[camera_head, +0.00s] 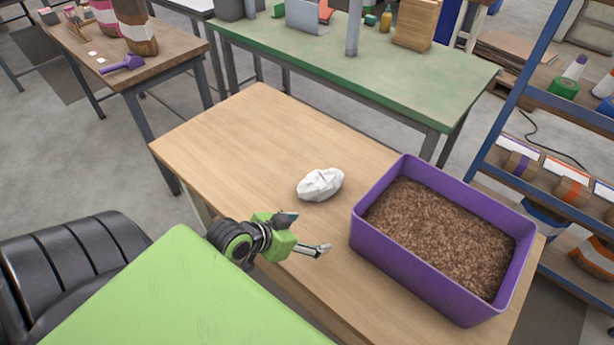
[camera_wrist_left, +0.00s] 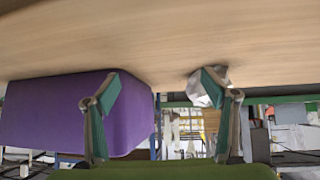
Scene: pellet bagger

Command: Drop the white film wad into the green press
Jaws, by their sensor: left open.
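The white film wad (camera_head: 320,185) lies crumpled on the wooden table, left of the purple bin. My left gripper (camera_head: 312,248) is open and empty near the table's front edge, below the wad in the head view and apart from it. In the left wrist view the gripper's two fingers (camera_wrist_left: 165,92) are spread, and the wad (camera_wrist_left: 200,92) shows beyond the right-hand finger, partly hidden by it. I cannot make out a green press in either view. My right gripper is not in view.
A purple bin (camera_head: 388,250) of brown pellets fills the table's right end; it also shows in the left wrist view (camera_wrist_left: 50,115). The wooden table (camera_head: 240,135) is clear left of the wad. A green-topped table (camera_head: 300,60) stands behind, a blue shelf rack (camera_head: 515,95) at right.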

